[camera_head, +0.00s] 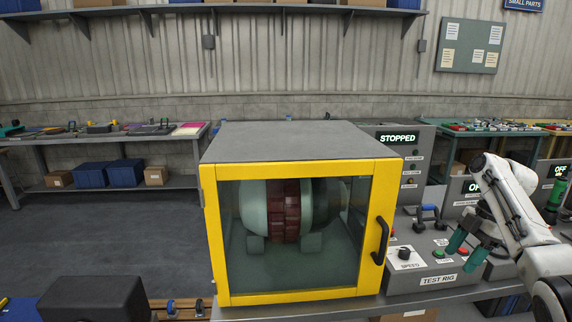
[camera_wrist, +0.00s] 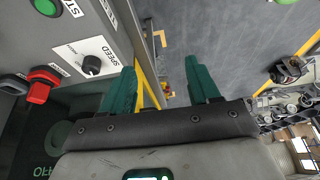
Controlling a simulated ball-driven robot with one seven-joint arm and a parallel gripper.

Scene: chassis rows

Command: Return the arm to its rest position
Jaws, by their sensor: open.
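My gripper (camera_head: 460,257) is in front of the test rig's control panel (camera_head: 438,281), at the right in the head view. Its two green fingers point down and to the left, close to the green and red buttons. In the wrist view the fingers of my gripper (camera_wrist: 161,75) are apart with nothing between them. The speed knob (camera_wrist: 90,65) is left of the fingers there. My white arm (camera_head: 518,208) reaches in from the right edge, bent at its elbow.
A yellow-framed cabinet (camera_head: 289,300) with a closed window door stands in the centre, its black handle (camera_head: 381,240) facing my arm. The display behind reads STOPPED (camera_head: 397,138). A red switch (camera_wrist: 42,82) shows in the wrist view. Grey floor (camera_head: 100,235) is clear at left.

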